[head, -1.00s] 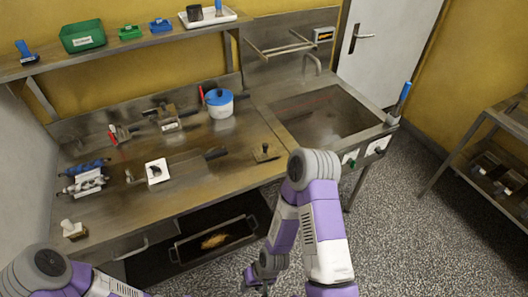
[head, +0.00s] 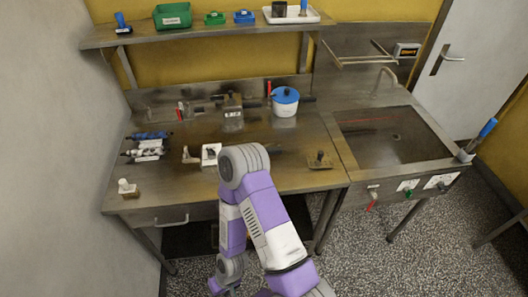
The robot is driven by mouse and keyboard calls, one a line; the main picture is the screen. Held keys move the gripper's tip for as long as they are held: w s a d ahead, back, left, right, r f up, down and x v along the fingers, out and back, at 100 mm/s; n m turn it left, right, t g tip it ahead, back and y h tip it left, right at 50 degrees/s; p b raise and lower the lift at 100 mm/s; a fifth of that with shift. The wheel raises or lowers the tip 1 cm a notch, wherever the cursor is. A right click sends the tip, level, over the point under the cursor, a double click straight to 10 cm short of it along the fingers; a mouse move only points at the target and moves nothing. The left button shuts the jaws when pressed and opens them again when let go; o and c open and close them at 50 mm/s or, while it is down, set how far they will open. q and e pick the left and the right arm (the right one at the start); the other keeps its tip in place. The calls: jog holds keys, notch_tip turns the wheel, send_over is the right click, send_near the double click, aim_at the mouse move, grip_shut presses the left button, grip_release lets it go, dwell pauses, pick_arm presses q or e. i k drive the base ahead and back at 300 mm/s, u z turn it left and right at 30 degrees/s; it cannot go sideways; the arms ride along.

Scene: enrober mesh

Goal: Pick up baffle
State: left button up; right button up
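I cannot tell for certain which part is the baffle. A small flat dark metal plate with an upright grip (head: 319,160) lies on the right part of the steel worktop (head: 285,178), left of the sink. My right arm stands in front of the worktop and hides part of its front middle. My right gripper (head: 222,288) hangs low at the bottom edge, below the worktop and away from all the parts. Its fingers are too small and cut off to read. My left gripper is out of view.
A blue-lidded pot (head: 285,102) and a metal block (head: 233,112) stand at the back. Rollers (head: 148,147), a white square piece (head: 211,154) and a small white-topped block (head: 127,188) lie to the left. The sink (head: 390,140) is right. A shelf (head: 200,31) holds bins above.

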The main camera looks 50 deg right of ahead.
aim_at(320, 160)
jog(key=u, duration=0.6)
jog(key=k, duration=0.95)
jog(key=z, duration=1.15)
